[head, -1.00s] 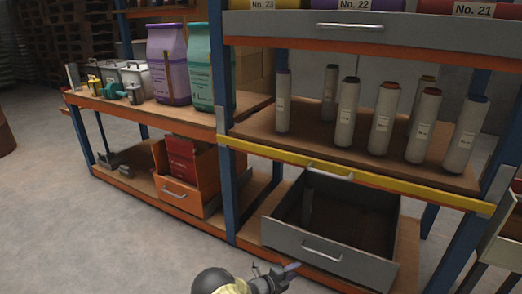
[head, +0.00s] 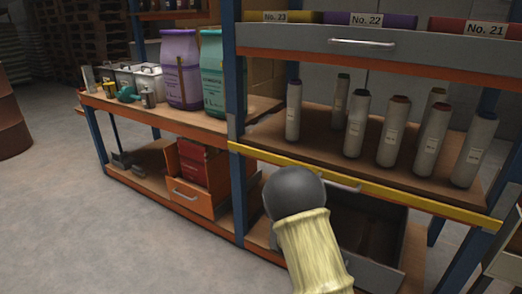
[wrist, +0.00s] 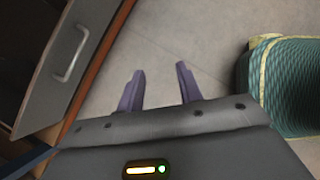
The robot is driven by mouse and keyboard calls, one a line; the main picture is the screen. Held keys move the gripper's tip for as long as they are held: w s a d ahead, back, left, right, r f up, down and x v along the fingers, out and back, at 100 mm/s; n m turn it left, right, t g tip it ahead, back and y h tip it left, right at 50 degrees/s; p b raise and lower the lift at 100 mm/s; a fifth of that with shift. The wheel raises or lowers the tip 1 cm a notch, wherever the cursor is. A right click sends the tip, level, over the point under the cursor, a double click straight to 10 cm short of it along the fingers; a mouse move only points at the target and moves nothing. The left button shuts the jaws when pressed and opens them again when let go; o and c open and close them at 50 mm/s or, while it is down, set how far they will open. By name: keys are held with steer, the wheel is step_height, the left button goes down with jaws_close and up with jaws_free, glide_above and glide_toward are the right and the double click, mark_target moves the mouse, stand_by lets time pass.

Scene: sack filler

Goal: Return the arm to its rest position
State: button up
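My gripper (wrist: 160,72) is open in the wrist view. Its two purple fingers stand apart with only bare grey floor behind them and nothing between them. The head view does not show the gripper; there my arm, with a dark round joint and a yellow cover, rises from the bottom edge in front of the shelf. It hides part of the open lower grey drawer (head: 372,262). In the wrist view a grey drawer front with a handle (wrist: 70,55) is to the left of the fingers, apart from them.
An orange drawer (head: 190,195) stands open at lower left, holding a red pack. Several grey cylinders (head: 391,130) stand on the middle shelf. A purple sack (head: 179,70) and a teal sack (head: 212,75) stand left of the post. Floor (head: 60,220) at left is clear.

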steer(key=s+a+r+m+t+y+p, duration=0.2)
steer(key=s+r+m+y+p, duration=0.1)
steer(key=s+r+m, duration=0.65)
steer(key=s+a+r+m+t+y+p, duration=0.15)
steer(key=s+r+m+y+p, duration=0.35)
steer(key=r+m, duration=0.65)
step_height(320, 180, up, 38)
steer(key=h+p, duration=0.1)
steer(key=p, duration=3.4)
steer(key=shift+s+a+f+n, duration=0.2)
steer(key=shift+a+n, duration=0.05)
steer(key=shift+n, duration=0.15)
steer(key=shift+g, duration=0.25)
